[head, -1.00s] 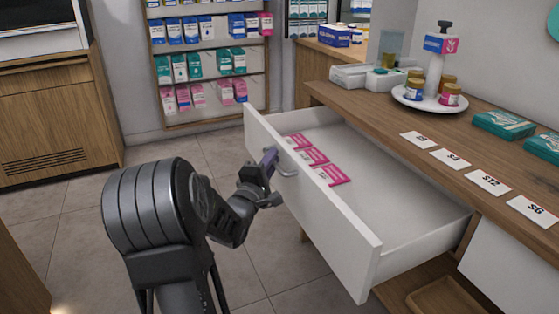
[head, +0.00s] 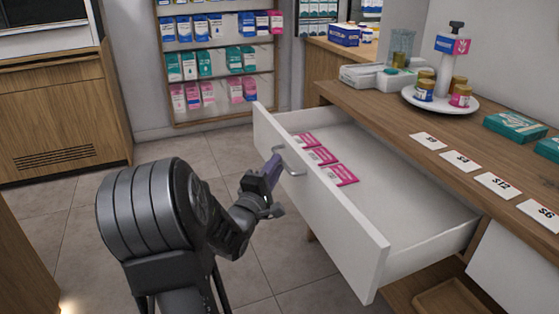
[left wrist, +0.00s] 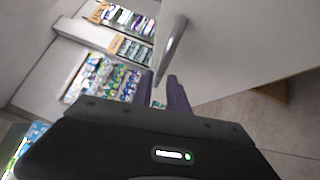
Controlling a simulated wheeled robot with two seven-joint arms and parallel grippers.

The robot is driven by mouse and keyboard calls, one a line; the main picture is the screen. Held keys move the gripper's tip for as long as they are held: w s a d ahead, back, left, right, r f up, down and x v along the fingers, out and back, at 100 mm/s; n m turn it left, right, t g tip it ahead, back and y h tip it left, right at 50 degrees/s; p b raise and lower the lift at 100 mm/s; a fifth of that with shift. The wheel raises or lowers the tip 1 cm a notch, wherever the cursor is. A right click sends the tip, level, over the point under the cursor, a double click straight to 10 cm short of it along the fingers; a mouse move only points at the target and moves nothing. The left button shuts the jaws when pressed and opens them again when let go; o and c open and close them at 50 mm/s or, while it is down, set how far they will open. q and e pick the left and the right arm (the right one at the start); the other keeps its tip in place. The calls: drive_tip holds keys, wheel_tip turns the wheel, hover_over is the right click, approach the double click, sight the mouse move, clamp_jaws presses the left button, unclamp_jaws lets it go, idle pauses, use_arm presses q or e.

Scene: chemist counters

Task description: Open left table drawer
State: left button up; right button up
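The white left table drawer (head: 330,215) stands pulled well out from the wooden counter, with several pink-and-white packets (head: 320,155) lying inside. Its grey bar handle (head: 291,163) is on the front panel. My left gripper (head: 270,172), with purple fingers, is at the handle in the head view. In the left wrist view the fingers of my left gripper (left wrist: 162,88) are apart, with a gap between them. The lower end of the handle (left wrist: 171,48) reaches to this gap; whether it touches a finger is unclear. My right gripper is not in view.
The wooden counter (head: 400,115) carries a round white tray (head: 428,103) with jars, price cards and teal boxes. A stocked wall shelf (head: 215,105) stands behind. A wooden cabinet (head: 65,115) is at left. Tiled floor (head: 90,230) is clear around my arm.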

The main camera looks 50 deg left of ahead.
use_arm(q)
drive_tip(key=v, duration=0.4)
drive_tip(key=shift+s+d, duration=0.1)
idle(0.5)
